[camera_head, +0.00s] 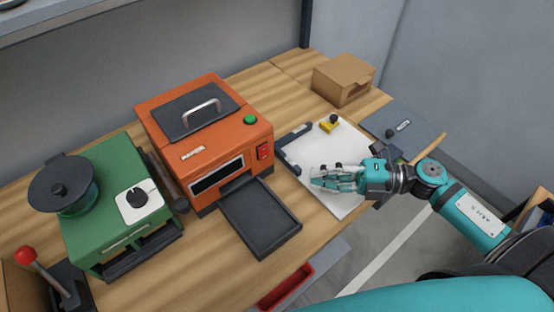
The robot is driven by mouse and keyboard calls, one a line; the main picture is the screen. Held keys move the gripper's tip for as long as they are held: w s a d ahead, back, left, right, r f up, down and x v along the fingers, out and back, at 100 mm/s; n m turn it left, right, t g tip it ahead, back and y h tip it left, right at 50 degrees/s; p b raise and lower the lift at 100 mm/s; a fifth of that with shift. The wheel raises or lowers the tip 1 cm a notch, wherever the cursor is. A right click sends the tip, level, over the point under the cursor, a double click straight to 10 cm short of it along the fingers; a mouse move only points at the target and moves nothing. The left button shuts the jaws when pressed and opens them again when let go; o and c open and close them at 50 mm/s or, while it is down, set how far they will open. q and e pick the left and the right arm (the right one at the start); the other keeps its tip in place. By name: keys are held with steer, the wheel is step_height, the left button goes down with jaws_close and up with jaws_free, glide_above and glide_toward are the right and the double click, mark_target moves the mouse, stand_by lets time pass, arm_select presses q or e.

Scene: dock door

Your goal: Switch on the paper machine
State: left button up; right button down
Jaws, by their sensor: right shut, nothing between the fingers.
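The orange machine (205,150), which looks like the paper machine, stands on the wooden table. It has a black lid with a metal handle on top, a green button (250,119) at its top right corner and a red switch (263,152) on its front face. A dark tray (262,215) sticks out below its front slot. Whether the machine is on, I cannot tell. My right gripper (316,179) is shut and empty, over or beside the white board, to the right of the red switch and apart from it. My left gripper is out of view.
A green machine (110,185) with a dial stands at the left, beside a red-knobbed lever (26,255). A white board (325,150) bears a yellow piece (330,124). A cardboard box (343,80) and a grey plate (403,128) are farther right.

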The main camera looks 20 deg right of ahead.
steer(key=p, duration=0.2)
glide_toward(250, 162)
steer(key=s+a, duration=0.2)
steer(key=a, duration=0.1)
steer(key=w, duration=0.1)
steer(key=w+p, duration=0.1)
steer(key=w, duration=0.1)
steer(key=shift+w+a, duration=0.15)
steer(key=shift+a, duration=0.25)
steer(key=b, duration=0.1)
steer(key=f+b, duration=0.1)
steer(key=shift+w+n+y+b, duration=0.25)
steer(key=shift+n+y+b, duration=0.05)
steer(key=shift+b, duration=0.1)
steer(key=shift+r+p, duration=0.35)
steer(key=shift+p, duration=0.1)
steer(key=shift+f, duration=0.1)
